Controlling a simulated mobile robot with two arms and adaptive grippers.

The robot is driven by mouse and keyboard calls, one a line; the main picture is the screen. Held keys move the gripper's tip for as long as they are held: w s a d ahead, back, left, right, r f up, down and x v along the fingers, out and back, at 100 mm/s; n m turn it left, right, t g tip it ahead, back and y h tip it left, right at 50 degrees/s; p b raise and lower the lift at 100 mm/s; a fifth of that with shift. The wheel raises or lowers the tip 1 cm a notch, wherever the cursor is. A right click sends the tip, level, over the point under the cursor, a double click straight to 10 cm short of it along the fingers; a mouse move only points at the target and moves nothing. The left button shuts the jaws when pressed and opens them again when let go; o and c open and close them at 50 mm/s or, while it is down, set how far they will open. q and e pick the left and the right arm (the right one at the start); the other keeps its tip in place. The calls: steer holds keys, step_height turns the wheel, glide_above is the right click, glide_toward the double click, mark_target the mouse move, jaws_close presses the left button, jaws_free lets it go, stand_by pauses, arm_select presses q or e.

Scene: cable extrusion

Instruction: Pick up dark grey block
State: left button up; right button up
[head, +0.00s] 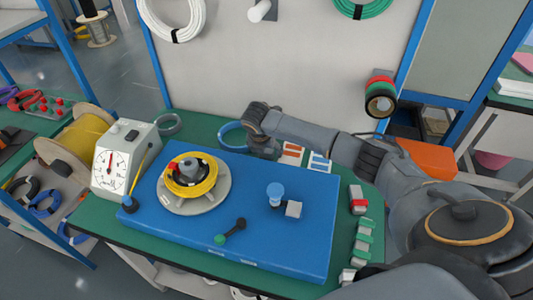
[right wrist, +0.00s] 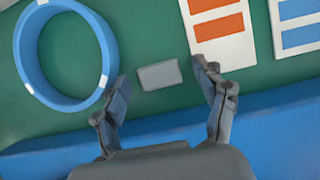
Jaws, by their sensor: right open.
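The dark grey block (right wrist: 159,74) is a small flat rectangle lying on the green tabletop, seen in the right wrist view. My right gripper (right wrist: 166,92) is open, with one finger on each side of the block and clear space between fingers and block. The block lies just ahead, near the fingertip line, and I see no contact. In the head view my right gripper (head: 263,150) reaches down behind the blue board, and the block is hidden there. My left gripper is not in view.
A blue ring (right wrist: 62,50) lies left of the block. A card with orange patches (right wrist: 218,30) is close on the right, under the right finger's tip. The raised blue board (head: 250,245) carries a yellow reel (head: 191,180) and a light grey cube (head: 293,209).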

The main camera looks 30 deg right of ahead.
mark_target(266, 152)
steer(key=shift+f, duration=0.2)
steer(key=c, duration=1.2)
steer(key=shift+c, duration=0.2)
steer(key=shift+r, duration=0.1)
steer(key=shift+d+r, duration=0.1)
steer(key=shift+r, duration=0.4)
step_height(266, 152, up, 2)
steer(key=shift+r, duration=0.25)
steer(key=s+a+r, duration=0.1)
steer(key=r, duration=0.1)
steer(key=s+a+r, duration=0.2)
steer(key=a+r, duration=0.1)
steer(key=shift+s+r, duration=0.1)
steer(key=shift+r, duration=0.2)
steer(key=s+a+r, duration=0.3)
steer(key=s+a, duration=0.3)
steer(key=shift+a+r+b, duration=0.4)
steer(key=shift+b, duration=0.05)
